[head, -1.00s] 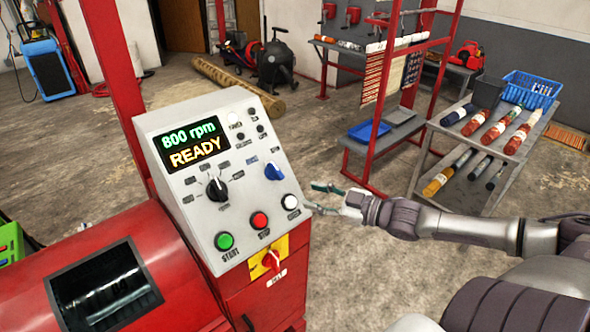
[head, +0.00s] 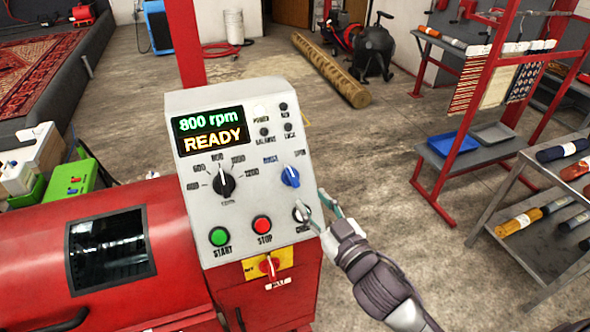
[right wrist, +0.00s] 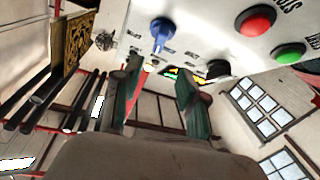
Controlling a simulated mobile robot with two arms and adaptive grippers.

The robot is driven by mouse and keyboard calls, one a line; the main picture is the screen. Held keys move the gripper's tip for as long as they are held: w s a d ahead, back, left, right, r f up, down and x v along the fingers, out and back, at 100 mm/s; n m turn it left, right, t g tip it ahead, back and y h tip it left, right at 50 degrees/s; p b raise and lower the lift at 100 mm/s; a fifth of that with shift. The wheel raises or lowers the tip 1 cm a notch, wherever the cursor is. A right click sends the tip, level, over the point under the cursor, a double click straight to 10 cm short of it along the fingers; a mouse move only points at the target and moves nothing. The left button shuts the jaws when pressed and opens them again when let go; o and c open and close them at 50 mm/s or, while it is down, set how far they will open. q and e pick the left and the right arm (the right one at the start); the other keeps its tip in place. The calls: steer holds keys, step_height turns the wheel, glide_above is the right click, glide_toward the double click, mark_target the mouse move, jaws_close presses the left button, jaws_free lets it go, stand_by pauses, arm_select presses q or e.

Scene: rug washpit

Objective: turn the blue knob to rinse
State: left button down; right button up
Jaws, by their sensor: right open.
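The blue knob (head: 290,177) sits on the right side of the light grey control panel (head: 240,258), below a blue label and a dark label. I cannot tell for sure which label it points at. My right gripper (head: 316,203) is open and empty at the panel's lower right edge, below and right of the knob; one finger partly covers the white button (head: 301,213). In the right wrist view the open fingers (right wrist: 158,80) reach toward the panel, and the blue knob (right wrist: 163,32) shows beyond their tips, apart from them. My left gripper is out of view.
The panel also has a black selector (head: 224,185), a green button (head: 219,236), a red button (head: 262,224) and a red switch (head: 269,266) below. Its screen (head: 211,131) reads 800 rpm, READY. A red rack (head: 455,190) stands right, with open floor between.

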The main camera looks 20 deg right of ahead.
mark_target(292, 176)
steer(key=w, duration=0.2)
steer(key=w+p, duration=0.1)
steer(key=w, duration=0.3)
steer(key=shift+a+r, duration=0.15)
steer(key=shift+a, duration=0.15)
steer(key=w, duration=0.2)
steer(key=w+p, duration=0.1)
steer(key=shift+w+a, duration=0.4)
steer(key=shift+w+f, duration=0.2)
steer(key=shift+w, duration=0.25)
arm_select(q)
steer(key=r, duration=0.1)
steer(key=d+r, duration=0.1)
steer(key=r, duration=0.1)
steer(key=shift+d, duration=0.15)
arm_select(e)
steer(key=shift+w, duration=0.1)
jaws_close()
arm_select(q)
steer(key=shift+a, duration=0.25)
arm_select(e)
steer(key=shift+a+f, duration=0.1)
